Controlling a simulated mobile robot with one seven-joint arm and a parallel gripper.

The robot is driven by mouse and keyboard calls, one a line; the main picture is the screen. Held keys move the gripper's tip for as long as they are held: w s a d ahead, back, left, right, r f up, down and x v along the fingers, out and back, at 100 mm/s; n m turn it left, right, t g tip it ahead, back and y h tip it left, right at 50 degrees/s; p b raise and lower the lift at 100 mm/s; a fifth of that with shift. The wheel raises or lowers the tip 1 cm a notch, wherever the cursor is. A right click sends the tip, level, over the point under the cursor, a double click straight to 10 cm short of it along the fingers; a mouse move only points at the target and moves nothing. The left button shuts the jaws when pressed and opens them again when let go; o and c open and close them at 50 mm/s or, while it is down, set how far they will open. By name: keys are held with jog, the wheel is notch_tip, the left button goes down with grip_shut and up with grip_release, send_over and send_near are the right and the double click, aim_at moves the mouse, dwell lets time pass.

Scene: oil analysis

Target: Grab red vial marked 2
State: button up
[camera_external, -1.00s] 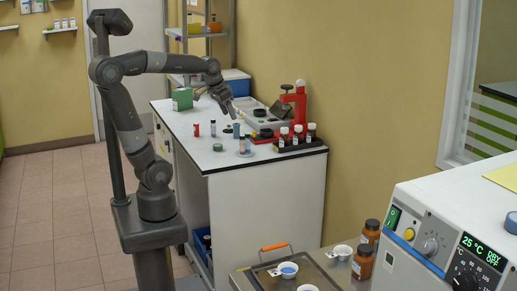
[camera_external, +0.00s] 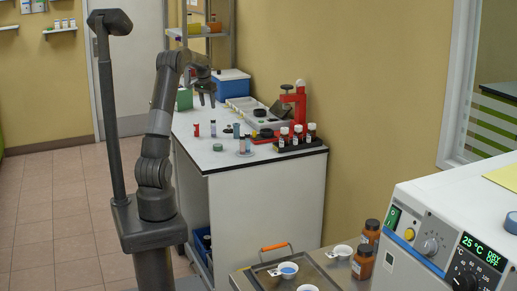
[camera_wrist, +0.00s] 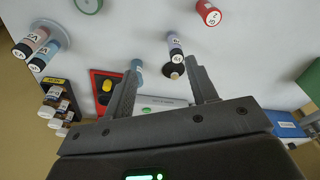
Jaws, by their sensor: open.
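A short red vial (camera_external: 197,130) stands on the white bench near its left edge. In the wrist view the red vial (camera_wrist: 208,12) shows at the top, right of centre, with a pale marked end; I cannot read the mark surely. My gripper (camera_external: 207,101) is raised above the back left of the bench, apart from the vial. In the wrist view my gripper (camera_wrist: 162,68) has its two fingers spread with nothing held between them. A purple vial (camera_wrist: 175,46) shows just beyond the right fingertip, nearer the gripper than the red one.
A pink vial (camera_wrist: 36,38) and a blue vial (camera_wrist: 48,51) stand together on a clear disc. A green lid (camera_external: 218,147) lies nearby. A black rack of bottles (camera_external: 297,143) and a red stand (camera_external: 300,105) are at the right. A blue box (camera_external: 231,83) is behind.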

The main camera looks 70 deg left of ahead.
jog(key=shift+n, duration=0.4)
jog(key=s+a+f, duration=0.1)
jog(key=a, duration=0.1)
jog(key=s+a+f, duration=0.2)
jog(key=a, duration=0.1)
jog(key=s+a+f, duration=0.1)
jog(key=a+f, duration=0.1)
jog(key=a, duration=0.1)
jog(key=shift+s+a, duration=0.25)
jog(key=shift+s, duration=0.15)
send_over(197, 127)
jog(key=a, duration=0.1)
jog(key=f, duration=0.4)
jog(key=shift+s+f, duration=0.35)
jog(key=shift+s, duration=0.05)
jog(key=shift+w+a+f, duration=0.1)
jog(key=shift+w+f, duration=0.05)
jog(key=shift+f, duration=0.85)
jog(key=shift+w+a+f, duration=0.1)
jog(key=shift+w+f, duration=0.1)
jog(key=shift+f, duration=0.85)
jog(key=shift+w+a+f, duration=0.1)
jog(key=shift+w+f, duration=0.05)
jog(key=shift+f, duration=0.85)
jog(key=shift+c, duration=0.3)
jog(key=c, duration=1)
jog(key=shift+r, duration=0.1)
